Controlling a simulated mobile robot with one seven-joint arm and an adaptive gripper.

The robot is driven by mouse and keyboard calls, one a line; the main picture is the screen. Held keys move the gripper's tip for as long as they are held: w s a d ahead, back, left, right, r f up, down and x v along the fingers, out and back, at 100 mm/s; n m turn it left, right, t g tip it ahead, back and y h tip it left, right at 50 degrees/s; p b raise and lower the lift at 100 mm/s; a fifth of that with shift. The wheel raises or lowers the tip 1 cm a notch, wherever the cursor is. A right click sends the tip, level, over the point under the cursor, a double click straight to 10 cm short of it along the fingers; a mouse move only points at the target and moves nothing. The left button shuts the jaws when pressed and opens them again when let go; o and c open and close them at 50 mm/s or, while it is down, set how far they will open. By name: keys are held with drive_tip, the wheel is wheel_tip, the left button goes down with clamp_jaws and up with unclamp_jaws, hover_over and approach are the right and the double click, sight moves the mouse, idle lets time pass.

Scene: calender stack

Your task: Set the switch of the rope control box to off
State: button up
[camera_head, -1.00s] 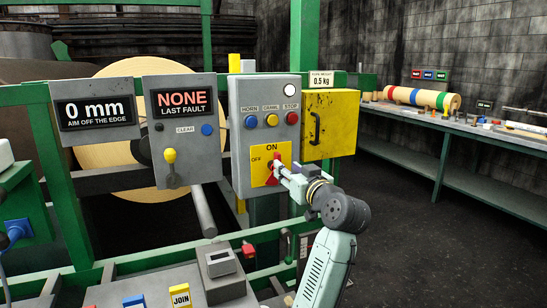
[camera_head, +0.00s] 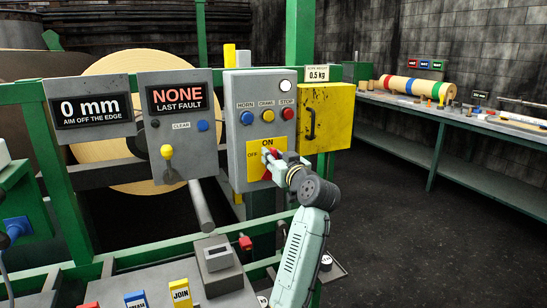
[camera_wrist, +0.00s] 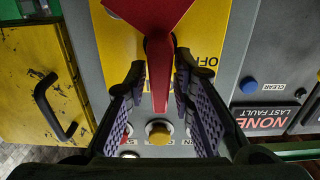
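The rope control box (camera_head: 235,130) is a grey panel with a yellow switch plate (camera_head: 255,173) marked ON at the top and OFF at the left. Its red switch handle (camera_head: 266,174) is partly hidden behind my gripper (camera_head: 276,162) in the head view. In the wrist view, turned upside down, the red handle (camera_wrist: 160,75) points toward the button row, which is the ON side. My gripper (camera_wrist: 160,112) is open there, its two fingers on either side of the handle, with gaps showing on both sides.
Blue, yellow and red buttons, with a white lamp (camera_head: 285,86), sit above the switch. A yellow cabinet (camera_head: 335,115) adjoins on the right. The fault panel (camera_head: 190,150) with its own yellow lever stands to the left. A roller end (camera_head: 202,208) juts out below.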

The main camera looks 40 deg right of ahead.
clamp_jaws()
drive_tip(key=shift+f+n+b, duration=0.15)
drive_tip(key=shift+n+b, duration=0.15)
drive_tip(key=shift+b, duration=0.5)
drive_tip(key=n+b, duration=0.3)
drive_tip(key=shift+a+f+b, duration=0.25)
drive_tip(key=shift+a+b, duration=0.1)
drive_tip(key=shift+w+a+f+n+b, duration=0.1)
drive_tip(key=shift+a+f+n+b, duration=0.15)
drive_tip(key=shift+n+b, duration=1.75)
drive_tip(key=shift+w+a+f+n+b, duration=0.1)
drive_tip(key=shift+a+f+n+b, duration=0.2)
drive_tip(key=shift+n+b, duration=1.7)
drive_tip(key=shift+w+a+f+n+b, duration=0.2)
drive_tip(key=shift+n+b, duration=0.6)
drive_tip(key=shift+n, duration=2.3)
drive_tip(key=shift+s, duration=0.15)
